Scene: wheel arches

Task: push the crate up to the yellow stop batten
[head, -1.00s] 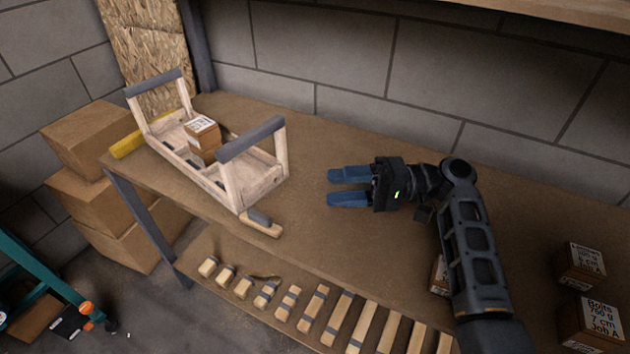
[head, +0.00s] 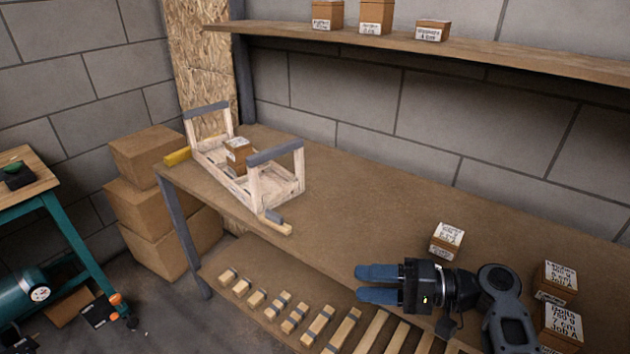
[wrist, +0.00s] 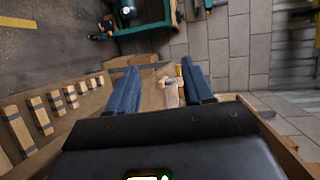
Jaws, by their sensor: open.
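The crate (head: 280,191) is an open pale wooden frame with grey bars across its two raised ends. It stands on the workbench toward the left end, with a small labelled carton (head: 237,152) inside. The yellow stop batten (head: 177,156) lies at the bench's left edge, just beyond the crate's far end; I cannot tell whether they touch. My gripper (head: 358,284) is open and empty, over the front of the bench, well right of the crate and apart from it. In the wrist view, the crate (wrist: 172,92) shows small between the blue fingers.
A wooden tool with a grey part (head: 277,222) lies by the crate's near right corner. Labelled cartons (head: 447,240) stand on the bench's right side. Several wooden blocks (head: 295,318) lie on the lower shelf. An upper shelf (head: 470,52) runs behind.

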